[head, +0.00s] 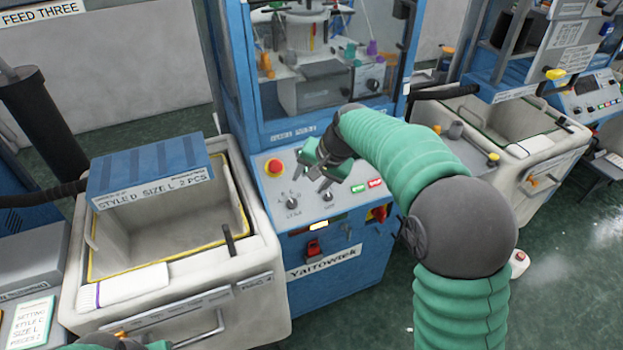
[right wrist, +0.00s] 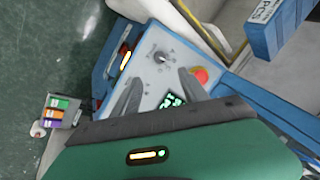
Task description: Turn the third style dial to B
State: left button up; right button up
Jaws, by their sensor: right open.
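The style dial (head: 292,203) is a small dark knob on the light control panel of the blue machine, with letters around it too small to read surely. I cannot tell which letter it points to. A dial also shows in the right wrist view (right wrist: 163,57), just beyond my fingertips. My right gripper (head: 314,178) hangs above the panel, apart from the dial. Its two fingers are spread and empty in the right wrist view (right wrist: 160,78). Only green and dark parts of my left arm show at the bottom left edge; its jaws cannot be made out.
A red stop button (head: 274,168) sits beside the dial. A white bin (head: 255,262) with a blue box (head: 150,170) stands left. Another bin (head: 545,150) stands right.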

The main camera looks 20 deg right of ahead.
jog(key=shift+s+d+r, duration=0.1)
jog(key=shift+s+r, duration=0.05)
jog(key=shift+r, duration=0.25)
jog(key=shift+s+f, duration=0.1)
jog(key=shift+f, duration=0.05)
jog(key=m+t+b, duration=0.3)
jog(key=m+b, duration=0.1)
jog(key=m, duration=0.3)
send_near(293, 204)
jog(key=x, duration=0.9)
